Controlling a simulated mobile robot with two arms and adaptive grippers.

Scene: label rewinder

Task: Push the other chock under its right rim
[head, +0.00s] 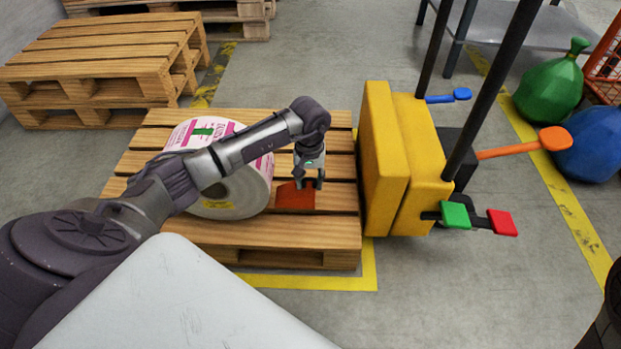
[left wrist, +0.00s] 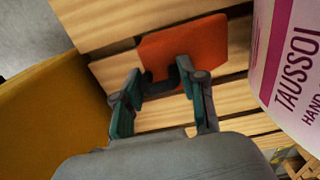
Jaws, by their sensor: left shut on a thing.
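A large white label roll (head: 248,190) with pink and green print stands on its edge on a wooden pallet (head: 290,232); its printed side shows at the right of the left wrist view (left wrist: 290,60). An orange-red chock (head: 292,197) lies on the slats just right of the roll's lower rim. In the left wrist view the chock (left wrist: 190,42) has a narrow strip of wood between it and the roll. My left gripper (head: 308,182) points down at the chock and is shut on its dark grip. No second chock shows; my left arm covers the roll's left side.
A yellow stacker-like machine (head: 405,165) with dark masts and coloured levers stands close against the pallet's right side. Stacked pallets (head: 100,65) stand at the back left. Green (head: 552,85) and blue (head: 590,145) sacks lie at the right. Grey floor is clear in front.

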